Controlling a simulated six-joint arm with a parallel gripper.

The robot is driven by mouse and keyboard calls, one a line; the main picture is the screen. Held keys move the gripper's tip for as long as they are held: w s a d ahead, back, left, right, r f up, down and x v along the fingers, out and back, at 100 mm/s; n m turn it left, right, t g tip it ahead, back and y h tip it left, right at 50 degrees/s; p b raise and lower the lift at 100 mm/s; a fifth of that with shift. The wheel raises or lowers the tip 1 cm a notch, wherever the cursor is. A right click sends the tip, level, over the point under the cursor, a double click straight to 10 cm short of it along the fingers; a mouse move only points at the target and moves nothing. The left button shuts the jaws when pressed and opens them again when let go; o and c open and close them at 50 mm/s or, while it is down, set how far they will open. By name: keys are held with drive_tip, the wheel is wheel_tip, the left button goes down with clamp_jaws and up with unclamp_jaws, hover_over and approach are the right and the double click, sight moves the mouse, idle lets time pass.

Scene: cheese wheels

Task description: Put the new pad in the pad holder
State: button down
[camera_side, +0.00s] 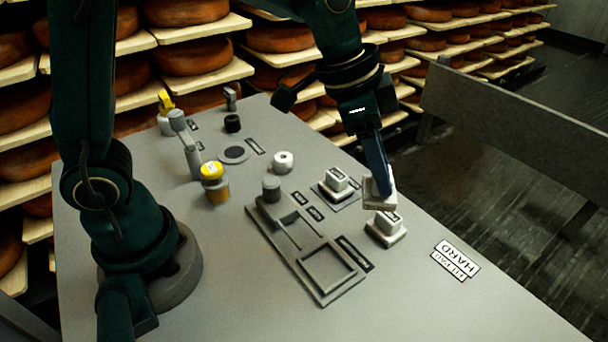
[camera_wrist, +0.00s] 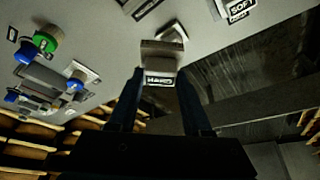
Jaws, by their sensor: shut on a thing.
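My gripper (camera_side: 378,187) is shut on a pale block-shaped pad (camera_side: 371,198) and holds it above the table at the right. In the wrist view, the held pad (camera_wrist: 161,60) sits between my two fingers (camera_wrist: 160,82), with a dark label that seems to read HARD. A second pale pad with a handle block (camera_side: 383,238) stands just below it; whether they touch is unclear. A third similar pad (camera_side: 337,181) rests on a dark mat left of my gripper. A grey board (camera_side: 285,243) with a square raised frame lies left; the frame looks like the pad holder, and appears empty.
A printed card (camera_side: 455,260) lies at the right. A yellow-topped jar (camera_side: 213,182), a white ring (camera_side: 284,162) and a grey post stand at the left and back. Cheese shelves line the far side.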

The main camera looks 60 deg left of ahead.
drive_tip(key=m, duration=0.2)
drive_tip(key=s+m+g+h, duration=0.1)
drive_tip(key=m, duration=0.1)
drive_tip(key=m+g, duration=0.1)
drive_tip(key=m, duration=0.1)
drive_tip(key=shift+s+f, duration=0.2)
drive_tip(key=shift+s, duration=0.15)
drive_tip(key=s+m+g, duration=0.2)
drive_tip(key=m+g, duration=0.1)
drive_tip(key=m, duration=0.4)
drive_tip(key=m+g+y, duration=0.3)
drive_tip(key=m+y, duration=0.1)
drive_tip(key=m, duration=1.1)
hover_over(330, 266)
drive_tip(key=shift+f, duration=4.45)
drive_tip(key=shift+c, duration=1.7)
unclamp_jaws()
drive_tip(key=shift+f, duration=0.1)
